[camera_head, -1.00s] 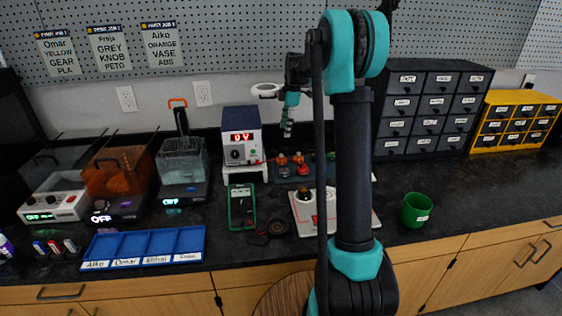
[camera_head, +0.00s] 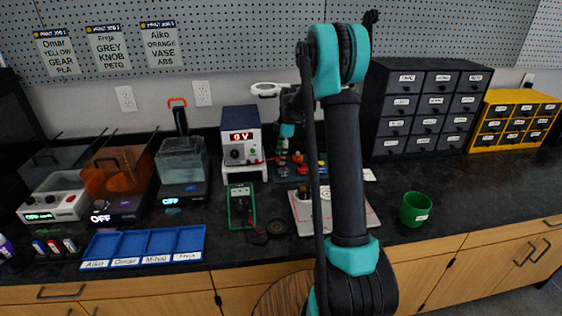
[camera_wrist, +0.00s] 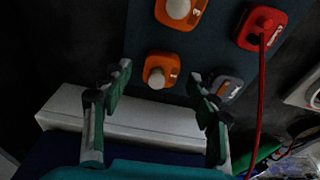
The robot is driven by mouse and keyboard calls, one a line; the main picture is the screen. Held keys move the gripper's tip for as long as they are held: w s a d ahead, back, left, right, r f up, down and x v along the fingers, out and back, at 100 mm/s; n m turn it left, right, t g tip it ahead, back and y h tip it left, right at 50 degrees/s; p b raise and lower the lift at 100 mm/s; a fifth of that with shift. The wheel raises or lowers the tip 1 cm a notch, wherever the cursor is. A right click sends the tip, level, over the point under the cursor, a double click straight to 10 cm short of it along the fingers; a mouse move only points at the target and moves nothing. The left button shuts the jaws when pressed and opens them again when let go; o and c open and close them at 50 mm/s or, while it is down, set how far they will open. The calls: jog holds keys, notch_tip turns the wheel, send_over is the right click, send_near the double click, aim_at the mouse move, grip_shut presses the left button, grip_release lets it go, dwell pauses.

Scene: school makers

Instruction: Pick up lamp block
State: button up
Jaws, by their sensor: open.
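In the wrist view several small blocks lie on a dark teal board (camera_wrist: 140,35). Two orange blocks carry pale rounded knobs or bulbs, one near the middle (camera_wrist: 150,66) and one at the top (camera_wrist: 193,17). I cannot tell for certain which is the lamp block. A red block (camera_wrist: 250,36) with a red cable and a grey block (camera_wrist: 236,89) lie to the right. My gripper (camera_wrist: 160,80) is open and empty, its fingers on either side of the middle orange block in the picture. In the head view my gripper (camera_head: 284,146) is over the board's back left, partly dim.
The power supply (camera_head: 241,140) on its white stand (camera_head: 245,168) is just left of the board. A multimeter (camera_head: 242,206), a blue tray (camera_head: 145,262) and a green cup (camera_head: 416,209) are on the counter.

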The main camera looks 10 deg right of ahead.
jog(key=shift+c, duration=0.4)
jog(key=c, duration=1.1)
